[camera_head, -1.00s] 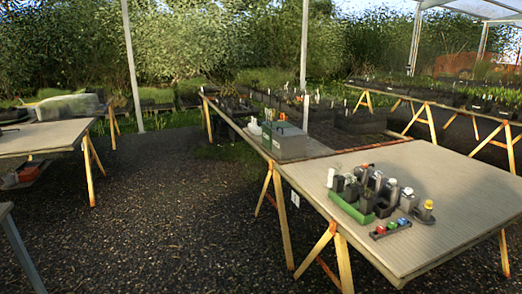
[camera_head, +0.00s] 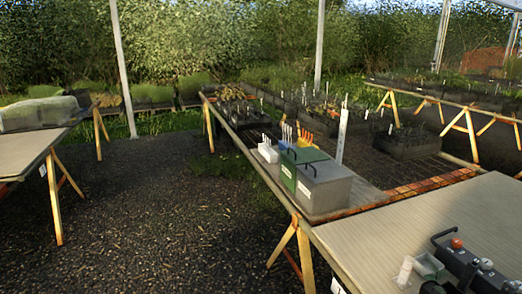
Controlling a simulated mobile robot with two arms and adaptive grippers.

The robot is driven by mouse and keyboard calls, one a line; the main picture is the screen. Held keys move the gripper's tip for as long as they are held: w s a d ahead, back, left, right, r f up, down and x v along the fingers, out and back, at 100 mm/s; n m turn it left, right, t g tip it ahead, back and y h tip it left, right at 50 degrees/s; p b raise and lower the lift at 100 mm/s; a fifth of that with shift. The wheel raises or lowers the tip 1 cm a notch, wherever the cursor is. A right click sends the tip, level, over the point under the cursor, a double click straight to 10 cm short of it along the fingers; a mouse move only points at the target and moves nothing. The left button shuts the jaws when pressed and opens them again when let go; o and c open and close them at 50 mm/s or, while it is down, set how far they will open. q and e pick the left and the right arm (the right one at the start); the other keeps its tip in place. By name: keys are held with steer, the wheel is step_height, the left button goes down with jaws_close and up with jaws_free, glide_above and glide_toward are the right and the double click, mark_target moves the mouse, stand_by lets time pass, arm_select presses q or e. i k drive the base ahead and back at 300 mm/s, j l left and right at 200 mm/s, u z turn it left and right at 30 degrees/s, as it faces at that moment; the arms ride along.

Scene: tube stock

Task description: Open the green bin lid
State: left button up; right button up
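The green bin (camera_head: 288,171) stands on the long bench at the middle of the head view. Its lid (camera_head: 303,155) is down and has a dark handle on top. A grey bin (camera_head: 322,193) with a grey lid and dark handle stands directly in front of it and hides part of it. Neither of my grippers shows in the head view.
White containers (camera_head: 268,152) stand behind and left of the bins. A near table (camera_head: 400,228) at the right holds dark and grey items (camera_head: 470,265). Another table (camera_head: 22,152) stands at the left. Gravel floor (camera_head: 160,225) between them is open.

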mark_target(305, 151)
steer(key=i+u, duration=0.1)
steer(key=i, duration=0.45)
steer(key=i+l+u, duration=0.1)
steer(key=i, duration=0.4)
steer(key=i+l+u, duration=0.1)
steer(key=i, duration=0.4)
steer(key=i+l+u, duration=0.1)
steer(key=i, duration=0.45)
steer(key=l, duration=0.1)
